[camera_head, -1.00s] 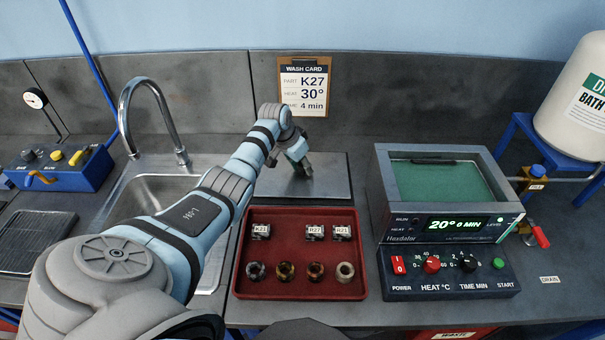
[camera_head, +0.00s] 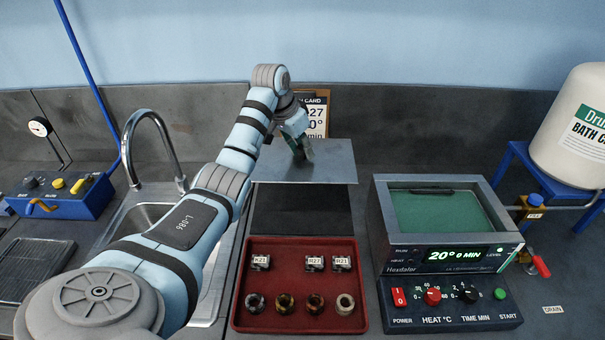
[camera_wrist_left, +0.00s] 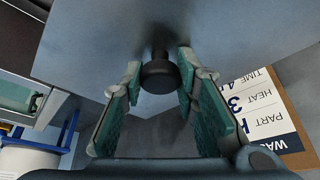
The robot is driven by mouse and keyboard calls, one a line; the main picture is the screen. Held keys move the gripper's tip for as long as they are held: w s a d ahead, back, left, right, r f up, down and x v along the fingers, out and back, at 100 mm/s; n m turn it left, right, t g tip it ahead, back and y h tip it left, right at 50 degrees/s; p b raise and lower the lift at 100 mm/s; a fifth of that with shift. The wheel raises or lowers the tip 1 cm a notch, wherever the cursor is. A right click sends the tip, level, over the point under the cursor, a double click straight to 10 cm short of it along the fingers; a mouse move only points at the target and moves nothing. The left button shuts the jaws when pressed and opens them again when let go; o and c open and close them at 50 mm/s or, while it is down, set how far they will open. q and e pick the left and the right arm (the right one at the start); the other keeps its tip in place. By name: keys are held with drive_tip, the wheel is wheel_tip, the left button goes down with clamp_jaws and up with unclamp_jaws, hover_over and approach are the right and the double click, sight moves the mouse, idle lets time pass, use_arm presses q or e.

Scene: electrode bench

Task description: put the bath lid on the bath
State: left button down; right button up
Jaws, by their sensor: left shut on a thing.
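The bath lid (camera_head: 325,166) is a flat grey metal plate, held level above the bench behind the red tray. My left gripper (camera_head: 302,151) is shut on the lid's knob. In the left wrist view the dark round knob (camera_wrist_left: 160,77) sits between the green-padded fingers (camera_wrist_left: 158,85), with the lid plate (camera_wrist_left: 95,45) beyond it. The bath (camera_head: 384,213) is a grey box to the right, open at the top, with greenish liquid inside and a display reading 20° 0 MIN. My right gripper is not in view.
A red tray (camera_head: 240,290) with labelled blocks and several round fittings lies in front of the lid. A sink with a tall tap (camera_head: 130,125) is at left. A white drum (camera_head: 572,115) on a blue stand is at right. The wash card (camera_head: 318,118) is partly hidden behind my arm.

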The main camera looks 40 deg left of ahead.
sight(302, 147)
use_arm(q)
wheel_tip(302, 147, up, 4)
drive_tip(key=shift+w+r+p, duration=0.1)
drive_tip(key=shift+p, duration=0.3)
wheel_tip(302, 147, up, 3)
drive_tip(key=p, duration=0.4)
